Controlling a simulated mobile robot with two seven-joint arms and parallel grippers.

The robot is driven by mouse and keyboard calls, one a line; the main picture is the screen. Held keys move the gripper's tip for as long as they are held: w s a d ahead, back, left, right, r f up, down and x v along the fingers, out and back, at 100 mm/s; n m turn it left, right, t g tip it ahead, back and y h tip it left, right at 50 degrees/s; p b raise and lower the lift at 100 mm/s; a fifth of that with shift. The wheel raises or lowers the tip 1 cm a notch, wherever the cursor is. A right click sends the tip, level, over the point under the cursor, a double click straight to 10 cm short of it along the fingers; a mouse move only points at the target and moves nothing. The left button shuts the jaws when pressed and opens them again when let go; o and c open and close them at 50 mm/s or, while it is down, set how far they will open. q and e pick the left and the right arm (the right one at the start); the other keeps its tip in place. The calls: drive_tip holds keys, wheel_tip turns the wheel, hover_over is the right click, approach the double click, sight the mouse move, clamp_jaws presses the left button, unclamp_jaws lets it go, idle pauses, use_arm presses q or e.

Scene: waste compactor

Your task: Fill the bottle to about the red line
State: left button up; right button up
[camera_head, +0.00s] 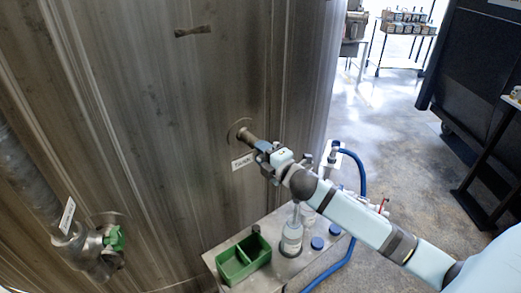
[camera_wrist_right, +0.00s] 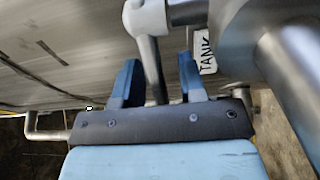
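The clear bottle (camera_head: 291,238) stands upright on a grey bench (camera_head: 222,263) beside the tall metal tank wall, partly behind my right arm. Its red line and fill level are too small to make out. My right gripper (camera_head: 264,151) is at a pipe stub (camera_head: 244,134) on the wall, above and left of the bottle. In the wrist view, the blue fingers (camera_wrist_right: 158,82) stand apart on both sides of a metal lever (camera_wrist_right: 152,65) below a light fitting (camera_wrist_right: 147,17). Gaps show beside the lever. My left gripper is out of view.
A green two-part tray (camera_head: 243,263) stands left of the bottle, and blue caps (camera_head: 317,243) lie right of it. A blue hose (camera_head: 361,185) curves along the bench's right side. A valve with a green handle (camera_head: 115,238) is at lower left.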

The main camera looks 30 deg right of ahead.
drive_tip(key=shift+w+a, duration=0.1)
drive_tip(key=shift+w, duration=0.3)
drive_tip(key=shift+c, duration=0.2)
clamp_jaws()
drive_tip(key=shift+w+m+h+b, duration=0.2)
drive_tip(key=shift+w+m+h, duration=0.2)
drive_tip(key=shift+m+h, duration=0.6)
drive_tip(key=shift+w+m+h+b, duration=0.2)
drive_tip(key=shift+w+m+h, duration=0.25)
drive_tip(key=shift+h, duration=0.95)
drive_tip(key=shift+s, duration=0.15)
drive_tip(key=shift+o, duration=0.2)
unclamp_jaws()
